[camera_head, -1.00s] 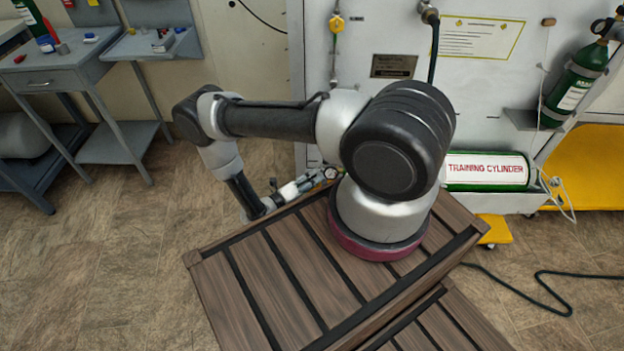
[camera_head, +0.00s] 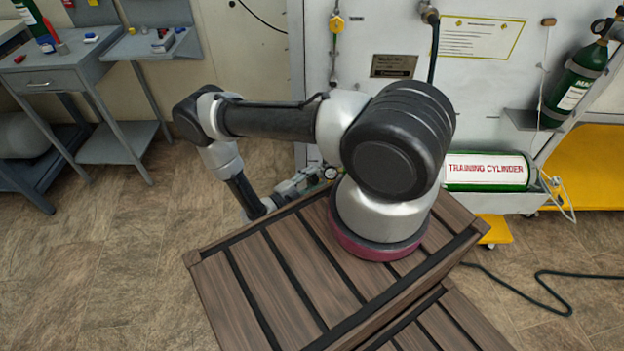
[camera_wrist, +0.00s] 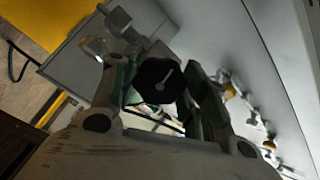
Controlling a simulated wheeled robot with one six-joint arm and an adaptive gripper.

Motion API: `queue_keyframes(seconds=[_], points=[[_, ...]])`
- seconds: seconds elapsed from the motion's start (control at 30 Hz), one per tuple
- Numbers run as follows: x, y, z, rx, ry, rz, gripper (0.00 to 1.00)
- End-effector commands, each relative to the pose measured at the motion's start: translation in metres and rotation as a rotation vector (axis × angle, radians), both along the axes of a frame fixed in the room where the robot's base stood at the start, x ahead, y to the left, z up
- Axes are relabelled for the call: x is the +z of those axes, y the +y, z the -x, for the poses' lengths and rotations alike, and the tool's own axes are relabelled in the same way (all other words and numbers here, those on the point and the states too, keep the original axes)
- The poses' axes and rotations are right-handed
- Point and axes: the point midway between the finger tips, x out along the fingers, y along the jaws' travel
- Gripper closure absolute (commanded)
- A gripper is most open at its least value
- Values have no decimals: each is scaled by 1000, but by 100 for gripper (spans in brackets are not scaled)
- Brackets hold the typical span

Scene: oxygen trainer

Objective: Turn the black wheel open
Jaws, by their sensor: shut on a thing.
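The black wheel (camera_wrist: 160,80) shows in the wrist view, with a pale line on its face pointing up and to the right. My gripper (camera_wrist: 162,88) has one finger on each side of it and is closed on its rim. In the head view my gripper (camera_head: 308,181) is low in front of the white panel, beside a small round gauge (camera_head: 330,172). The wheel itself cannot be made out there, as my gripper and arm cover that area.
The green training cylinder (camera_head: 486,170) lies at the panel's foot, to the right. A green bottle (camera_head: 572,90) stands further right. A black hose (camera_head: 540,290) lies on the floor. Grey work tables (camera_head: 60,75) stand at the left, with open floor in between.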

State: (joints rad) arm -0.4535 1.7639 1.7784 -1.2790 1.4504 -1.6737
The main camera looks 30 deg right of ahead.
Motion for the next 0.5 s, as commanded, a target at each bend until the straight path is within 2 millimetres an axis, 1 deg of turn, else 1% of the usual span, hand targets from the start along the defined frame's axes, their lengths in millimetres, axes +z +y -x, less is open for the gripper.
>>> queue_keyframes(seconds=[0.5], points=[[-1,1,-1,4,482,64,80]])
